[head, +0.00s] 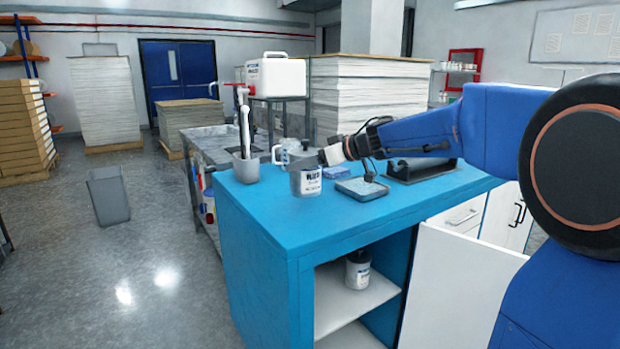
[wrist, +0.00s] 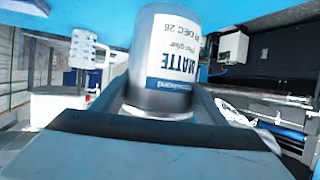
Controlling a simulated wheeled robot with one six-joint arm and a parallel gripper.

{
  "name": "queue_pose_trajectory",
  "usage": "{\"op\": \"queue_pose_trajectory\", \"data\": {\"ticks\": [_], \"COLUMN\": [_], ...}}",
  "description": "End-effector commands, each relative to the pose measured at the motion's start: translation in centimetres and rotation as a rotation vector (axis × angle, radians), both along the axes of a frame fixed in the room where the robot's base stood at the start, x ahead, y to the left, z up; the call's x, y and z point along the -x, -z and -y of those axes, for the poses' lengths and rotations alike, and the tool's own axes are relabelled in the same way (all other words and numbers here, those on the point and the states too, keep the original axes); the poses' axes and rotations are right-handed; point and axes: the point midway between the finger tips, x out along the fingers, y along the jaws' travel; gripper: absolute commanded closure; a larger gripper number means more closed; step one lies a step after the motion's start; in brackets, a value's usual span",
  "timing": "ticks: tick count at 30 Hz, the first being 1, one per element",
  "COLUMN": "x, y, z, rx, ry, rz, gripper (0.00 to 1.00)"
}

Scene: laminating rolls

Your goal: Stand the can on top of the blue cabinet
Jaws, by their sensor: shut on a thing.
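A grey can with a white label (head: 307,180) is at the blue cabinet's top (head: 270,215), near its left part. I cannot tell whether its base touches the top. My gripper (head: 324,157) is shut on this can from the right and back. A second, similar can (head: 358,270) stands upright on the shelf inside the open cabinet.
On the top stand a grey cup with tools (head: 246,167), a pale mug (head: 287,152), a blue sponge (head: 336,172), a shallow tray (head: 361,188) and a dark device (head: 420,169). The white cabinet door (head: 455,290) hangs open. The top's front left is clear.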

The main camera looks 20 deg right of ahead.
Motion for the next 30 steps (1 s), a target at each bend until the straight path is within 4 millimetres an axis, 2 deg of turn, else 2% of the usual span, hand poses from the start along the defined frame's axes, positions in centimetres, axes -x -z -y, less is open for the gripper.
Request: {"op": "queue_pose_trajectory", "data": {"ticks": [5,14,27,28,30], "x": [0.0,0.0,0.0,0.0,0.0], "y": [1.1,4.3,4.8,4.9,4.9], "z": [0.0,0.0,0.0,0.0,0.0], "rx": [-0.001,-0.001,0.0,0.001,0.001], "ry": [0.0,0.0,0.001,0.0,0.0], "rz": [0.001,0.001,0.002,0.001,0.001], "gripper": [0.74,0.74,0.74,0.32,0.15]}}
